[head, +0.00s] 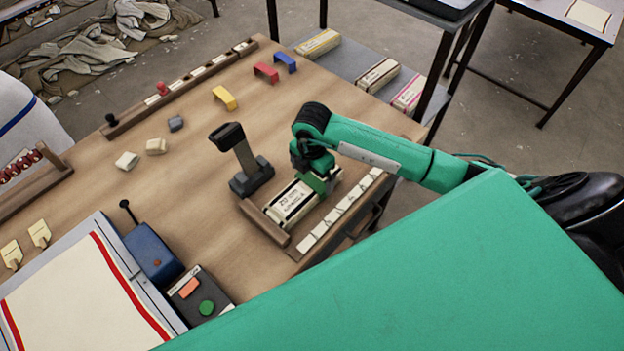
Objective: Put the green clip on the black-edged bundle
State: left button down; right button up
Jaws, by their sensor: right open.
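The black-edged bundle (288,206) lies in a wooden holder, a pale block with dark print on its side. The green clip (329,183) shows at the bundle's right, far end, straddling it. It is partly hidden by my right gripper, and I cannot tell how far down it sits. My right gripper (318,172) is open, right above the clip, with its fingertips hard to make out against the green. My left gripper is out of view.
Yellow (224,97), red (266,72) and blue (285,62) clips stand on the table's far part. A dark upright device (246,165) stands close left of the holder (262,222). Labelled tiles (340,212) line the near edge. Other bundles (378,75) lie on a shelf behind.

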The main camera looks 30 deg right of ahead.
notch_tip(320, 180, up, 11)
jog(key=b, duration=0.2)
jog(key=shift+f, duration=0.2)
